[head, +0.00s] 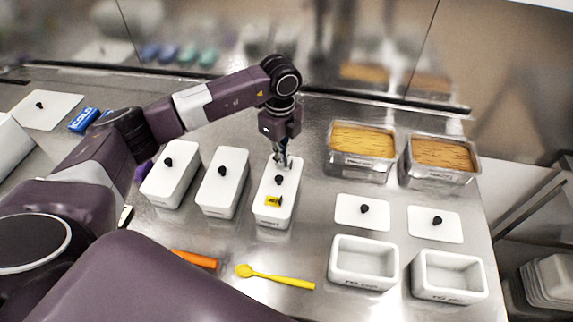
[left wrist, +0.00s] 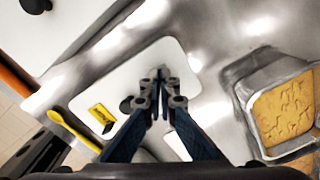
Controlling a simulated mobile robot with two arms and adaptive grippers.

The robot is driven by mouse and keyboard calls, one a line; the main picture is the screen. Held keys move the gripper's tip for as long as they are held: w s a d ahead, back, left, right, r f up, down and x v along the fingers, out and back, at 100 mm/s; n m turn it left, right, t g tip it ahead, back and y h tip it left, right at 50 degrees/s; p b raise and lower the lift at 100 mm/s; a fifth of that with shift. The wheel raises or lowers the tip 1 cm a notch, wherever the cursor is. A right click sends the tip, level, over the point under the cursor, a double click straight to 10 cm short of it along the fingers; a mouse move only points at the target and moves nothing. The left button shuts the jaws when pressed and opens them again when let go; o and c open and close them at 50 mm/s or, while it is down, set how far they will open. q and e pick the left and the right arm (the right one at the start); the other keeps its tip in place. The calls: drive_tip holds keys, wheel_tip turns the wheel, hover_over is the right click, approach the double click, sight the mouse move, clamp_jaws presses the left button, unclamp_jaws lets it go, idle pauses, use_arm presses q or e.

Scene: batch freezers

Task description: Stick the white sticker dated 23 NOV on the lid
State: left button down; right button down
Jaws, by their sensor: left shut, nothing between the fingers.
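My left gripper (head: 283,161) is shut and empty, pointing down at the far end of a white lid (head: 287,170). The lid sits on a narrow white tub with a black knob (head: 279,180) in its middle. A yellow label (head: 273,201) with dark marks lies on the lid's near half. In the left wrist view the closed fingertips (left wrist: 160,76) are over the lid (left wrist: 88,98), and the yellow label (left wrist: 102,118) is to their left. I cannot make out the white 23 NOV sticker; the fingers hide part of the lid. My right gripper is not in view.
Two lidded white tubs (head: 222,186) (head: 171,178) stand to the left. Two metal pans (head: 361,168) (head: 439,177) of yellow-brown food, two loose lids (head: 348,212) (head: 420,229) and two open white tubs (head: 363,243) (head: 448,257) are right. A yellow spoon (head: 280,278) lies in front.

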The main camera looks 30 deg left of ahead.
use_arm(q)
drive_tip(key=shift+r+p, duration=2.2)
drive_tip(key=shift+r, duration=1.25)
drive_tip(key=shift+f, duration=0.1)
